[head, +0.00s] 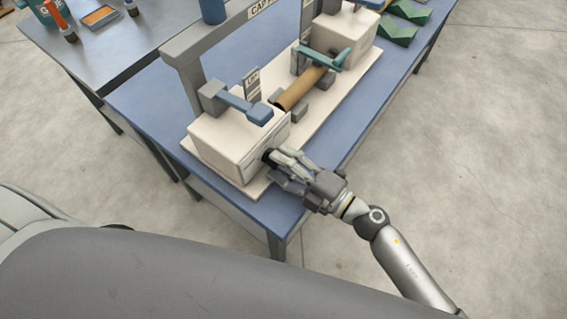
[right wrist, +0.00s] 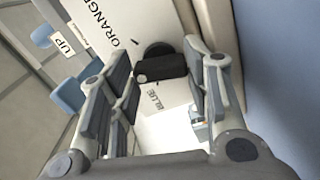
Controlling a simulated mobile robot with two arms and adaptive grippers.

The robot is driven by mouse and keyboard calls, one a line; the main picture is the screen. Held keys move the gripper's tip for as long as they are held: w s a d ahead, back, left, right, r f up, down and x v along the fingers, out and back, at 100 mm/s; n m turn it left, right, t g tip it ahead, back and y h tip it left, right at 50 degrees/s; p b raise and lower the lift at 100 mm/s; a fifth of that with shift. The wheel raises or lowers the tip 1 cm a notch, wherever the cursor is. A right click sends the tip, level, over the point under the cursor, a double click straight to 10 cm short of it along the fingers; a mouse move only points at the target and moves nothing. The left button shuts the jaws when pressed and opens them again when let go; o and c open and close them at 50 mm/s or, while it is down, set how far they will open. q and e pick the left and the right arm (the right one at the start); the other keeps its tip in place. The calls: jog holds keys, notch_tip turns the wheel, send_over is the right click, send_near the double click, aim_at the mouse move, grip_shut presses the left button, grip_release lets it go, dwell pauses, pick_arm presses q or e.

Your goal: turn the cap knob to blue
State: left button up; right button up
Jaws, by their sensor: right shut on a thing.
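The cap knob (head: 268,155) is a small black knob on the near face of the white box (head: 222,150) at the near end of the winder. In the right wrist view the black knob (right wrist: 160,66) has a bar-shaped grip in front of a round disc. The panel around it carries the words ORANGE (right wrist: 110,24) and BLUE (right wrist: 154,100). I cannot tell clearly which word the knob points to. My right gripper (head: 276,161) is at this face, shut on the knob, with its fingers on both sides. My left gripper is not in view.
A grey frame (head: 185,75) stands over the blue table (head: 140,95). The floor to the right is clear.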

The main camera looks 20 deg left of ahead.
jog(key=n+b, duration=0.1)
jog(key=n, duration=0.2)
jog(key=shift+f+n, duration=0.15)
jog(key=shift+n, duration=0.25)
jog(key=n+b, duration=0.1)
jog(key=n, duration=0.2)
jog(key=shift+n, duration=0.3)
jog(key=n+b, duration=0.1)
jog(key=n, duration=0.3)
jog(key=shift+b, duration=0.35)
jog(key=shift+n+b, duration=0.4)
jog(key=shift+n, duration=1.1)
jog(key=o, duration=1)
jog(key=shift+d, duration=0.1)
